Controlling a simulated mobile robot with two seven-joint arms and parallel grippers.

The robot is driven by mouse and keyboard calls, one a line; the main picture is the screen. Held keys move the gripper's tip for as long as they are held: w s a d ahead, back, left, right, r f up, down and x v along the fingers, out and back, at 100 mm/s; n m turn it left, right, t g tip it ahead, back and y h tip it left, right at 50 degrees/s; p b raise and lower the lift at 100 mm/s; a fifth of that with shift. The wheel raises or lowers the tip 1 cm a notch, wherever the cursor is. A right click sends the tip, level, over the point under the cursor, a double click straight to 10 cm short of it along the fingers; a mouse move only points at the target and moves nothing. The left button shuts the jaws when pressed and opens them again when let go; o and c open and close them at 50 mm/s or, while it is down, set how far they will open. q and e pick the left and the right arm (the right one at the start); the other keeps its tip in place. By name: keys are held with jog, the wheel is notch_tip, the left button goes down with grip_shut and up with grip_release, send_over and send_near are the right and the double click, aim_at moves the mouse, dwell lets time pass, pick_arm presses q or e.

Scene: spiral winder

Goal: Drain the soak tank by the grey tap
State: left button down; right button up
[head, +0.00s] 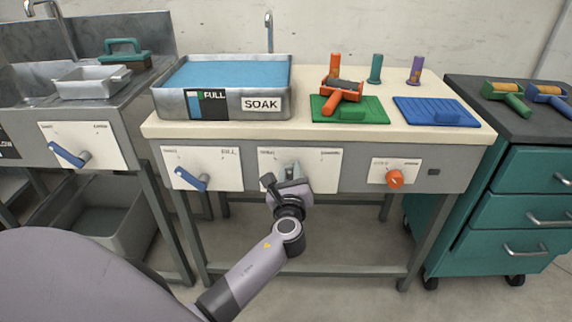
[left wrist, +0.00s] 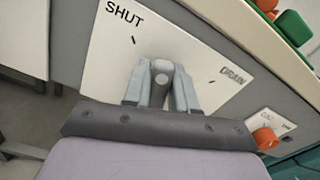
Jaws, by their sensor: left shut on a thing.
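The soak tank (head: 224,88) is a metal basin on the bench, marked SOAK and FULL, with blue liquid near its rim. The grey tap (left wrist: 161,72) is on a white plate (left wrist: 110,57) on the bench front, marked SHUT and DRAIN in the left wrist view. My left gripper (left wrist: 161,90) is shut on the grey tap's handle, with a finger on each side. In the head view my left gripper (head: 292,180) covers most of the tap. The handle stands between the two marks; its exact angle is partly hidden. My right gripper is not in view.
A blue-handled tap (head: 190,179) is left of the grey tap and an orange knob (head: 395,179) is right of it. A green mat (head: 372,112) and a blue mat (head: 436,111) lie on the bench top. A teal drawer cabinet (head: 535,200) stands at the right.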

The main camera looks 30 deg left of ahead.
pick_arm(q)
jog(key=shift+w+d+r+m+p, duration=0.15)
jog(key=shift+d+r+m+p, duration=0.15)
jog(key=shift+m+p, duration=0.2)
jog(key=m+p, duration=0.1)
jog(key=w+d+m+p, duration=0.1)
jog(key=m+p, duration=0.1)
jog(key=shift+d+m, duration=0.15)
jog(key=shift+m, duration=0.15)
jog(key=shift+w+d+f+m+p, duration=0.15)
jog(key=shift+d+m+p, duration=0.1)
jog(key=shift+m+p, duration=0.25)
jog(key=shift+w+d+f+m+p, duration=0.1)
jog(key=shift+d+m+p, duration=0.15)
jog(key=shift+m, duration=0.45)
jog(key=shift+w+d+f+m+p, duration=0.2)
jog(key=shift+d+m+p, duration=0.1)
jog(key=shift+m, duration=0.3)
jog(key=shift+w+d+f+m+p, duration=0.15)
jog(key=shift+d+m+p, duration=0.1)
jog(key=shift+m, duration=0.35)
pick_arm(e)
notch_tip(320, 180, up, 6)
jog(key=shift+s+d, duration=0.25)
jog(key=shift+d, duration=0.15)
pick_arm(q)
jog(key=shift+s, duration=0.1)
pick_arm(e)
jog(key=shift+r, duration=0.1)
